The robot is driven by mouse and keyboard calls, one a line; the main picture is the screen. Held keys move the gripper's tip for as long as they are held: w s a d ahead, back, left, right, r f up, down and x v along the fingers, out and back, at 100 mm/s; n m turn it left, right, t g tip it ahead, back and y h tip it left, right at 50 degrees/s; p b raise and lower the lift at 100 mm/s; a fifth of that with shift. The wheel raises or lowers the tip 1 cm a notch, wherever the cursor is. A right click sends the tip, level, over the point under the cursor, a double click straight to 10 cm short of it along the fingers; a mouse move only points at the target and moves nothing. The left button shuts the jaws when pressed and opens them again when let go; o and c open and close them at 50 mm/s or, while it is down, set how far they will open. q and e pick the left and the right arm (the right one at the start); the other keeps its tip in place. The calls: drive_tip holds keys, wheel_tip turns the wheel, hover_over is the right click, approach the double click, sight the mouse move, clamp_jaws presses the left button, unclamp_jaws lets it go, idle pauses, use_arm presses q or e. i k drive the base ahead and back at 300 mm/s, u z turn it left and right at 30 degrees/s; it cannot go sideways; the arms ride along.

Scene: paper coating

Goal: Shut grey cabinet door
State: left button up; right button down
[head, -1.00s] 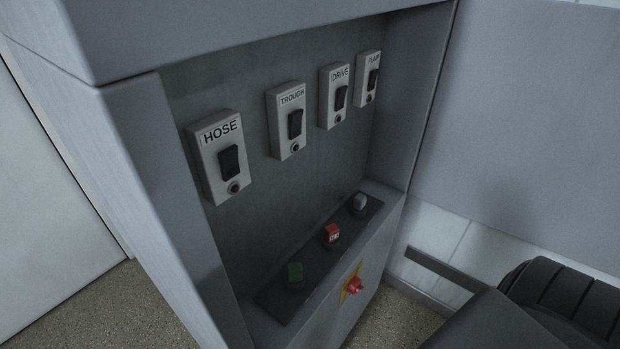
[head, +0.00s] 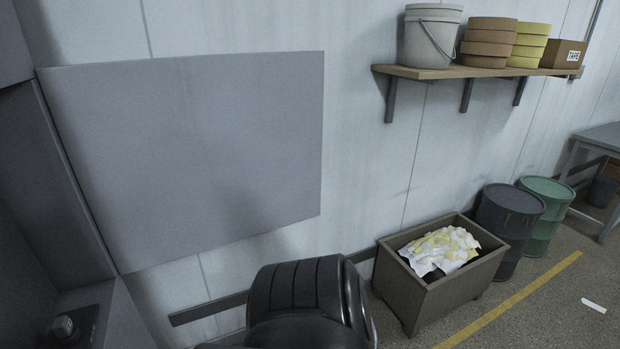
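The grey cabinet door (head: 200,150) is a flat grey panel standing wide open, hinged along its left edge to the grey cabinet (head: 75,190). The cabinet is cut off at the left edge of the head view, with only part of its recess and one knob (head: 62,327) showing. A black, ribbed rounded part at the bottom centre seems to be my own arm. Neither gripper shows, so their state is hidden.
A wall shelf (head: 440,72) at the upper right carries a bucket (head: 430,38), stacked rolls and a tape box (head: 563,54). Below are a bin (head: 425,305) with crumpled sheets, a dark drum (head: 508,228) and a green drum (head: 546,212). Floor right of the yellow line is mostly clear.

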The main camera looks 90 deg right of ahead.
sight(170, 158)
drive_tip(key=z, duration=0.85)
drive_tip(key=k, duration=1.15)
drive_tip(key=z, duration=1.3)
drive_tip(key=i, duration=0.5)
drive_tip(key=z, duration=0.8)
drive_tip(key=i, duration=1.85)
drive_tip(key=u, duration=0.85)
